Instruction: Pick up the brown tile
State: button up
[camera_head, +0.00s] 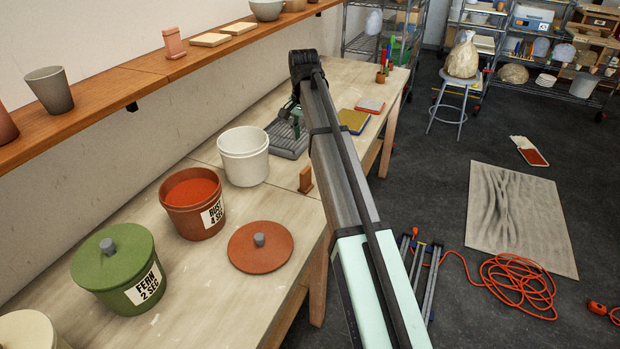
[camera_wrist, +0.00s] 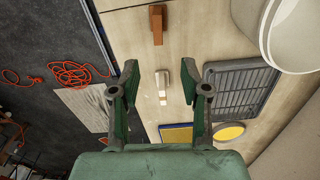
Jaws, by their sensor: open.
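The brown tile (camera_head: 306,179) stands upright on the worktable, near its front edge and right of the white bucket. In the wrist view the brown tile (camera_wrist: 157,25) is at the top, beyond my fingertips and apart from them. My gripper (camera_wrist: 162,82) is open above the table. Small pale pieces (camera_wrist: 162,97) show on the table between the fingers. In the head view my gripper is mostly hidden behind my arm, over the grey rack.
A white bucket (camera_head: 244,156), a rust bucket (camera_head: 193,202) and a green lidded bucket (camera_head: 115,268) stand along the table. A rust lid (camera_head: 260,246) lies flat in front. A grey slatted rack (camera_wrist: 237,88) is beside my gripper. A wall shelf (camera_head: 120,88) runs above the table.

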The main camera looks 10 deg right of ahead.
jog(key=p, duration=0.3)
send_near(306, 178)
jog(key=f, duration=0.2)
jog(key=w+f, duration=0.1)
jog(key=f, duration=0.2)
jog(key=shift+w+f, duration=0.35)
jog(key=shift+s+f+p, duration=0.2)
jog(key=shift+f+p, duration=1.05)
jog(key=shift+f, duration=1.45)
grip_shut()
